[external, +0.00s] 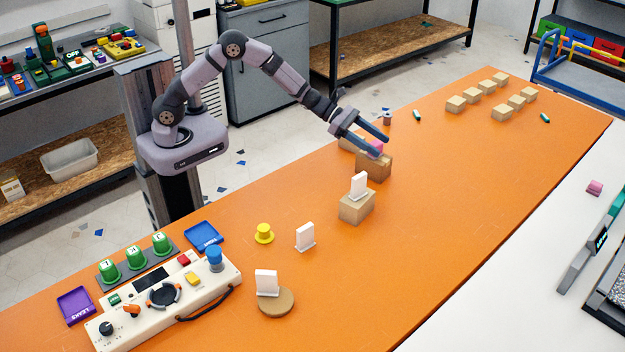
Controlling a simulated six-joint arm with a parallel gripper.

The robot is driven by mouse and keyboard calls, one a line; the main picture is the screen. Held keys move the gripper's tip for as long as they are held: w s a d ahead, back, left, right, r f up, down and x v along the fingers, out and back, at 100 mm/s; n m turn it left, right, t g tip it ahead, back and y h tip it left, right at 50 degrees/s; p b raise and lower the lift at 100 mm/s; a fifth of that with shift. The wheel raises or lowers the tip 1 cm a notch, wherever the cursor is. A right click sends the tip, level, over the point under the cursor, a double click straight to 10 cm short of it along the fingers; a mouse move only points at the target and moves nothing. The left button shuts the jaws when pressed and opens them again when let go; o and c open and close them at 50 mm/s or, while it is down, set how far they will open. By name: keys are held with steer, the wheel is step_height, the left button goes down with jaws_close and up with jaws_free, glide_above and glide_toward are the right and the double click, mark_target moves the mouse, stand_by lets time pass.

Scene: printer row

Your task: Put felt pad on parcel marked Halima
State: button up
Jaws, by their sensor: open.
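A small pink piece (376,149), which may be the felt pad, shows on or just above a brown cardboard parcel (374,168). My gripper (383,147) is open, with its fingers on either side of the pink piece; whether they touch it cannot be told. Another parcel (348,143) is partly hidden behind my gripper. A nearer parcel (352,209) has a white upright card (359,185) on or beside it. No name can be read on any parcel, so I cannot tell which is marked Halima.
White card stands (305,236) and (266,283), a round wooden disc (276,302), a yellow knob-like piece (264,233) and a control panel (165,300) are at the near left. Several small boxes (478,94) stand at the far right. The orange table's right middle is clear.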

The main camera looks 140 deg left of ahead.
steer(key=b+v, duration=0.1)
steer(key=v, duration=0.7)
